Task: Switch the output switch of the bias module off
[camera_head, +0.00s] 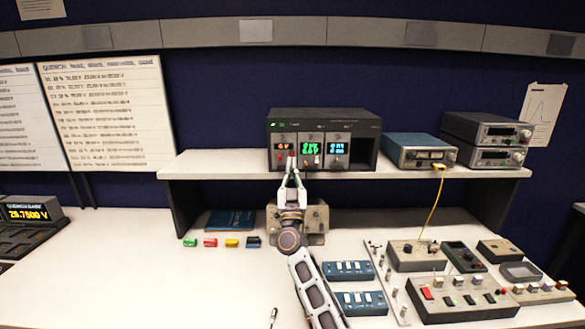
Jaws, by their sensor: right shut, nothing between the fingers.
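A black rack unit (325,117) stands on the raised shelf and holds modules side by side. Labels are too small to read, so I cannot tell which is the bias module. Small knobs or switches sit below the displays; their positions are unclear. My right gripper (291,163) is shut and empty, pointing up at the lower front of the left module. I cannot tell whether it touches. My left gripper is not in view.
The shelf (430,172) carries a blue-grey instrument (420,151) with a yellow cable (433,208) and two stacked instruments (487,140). Blue switch boxes (348,270) and control panels (462,296) crowd the bench at right. The bench at left is mostly clear.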

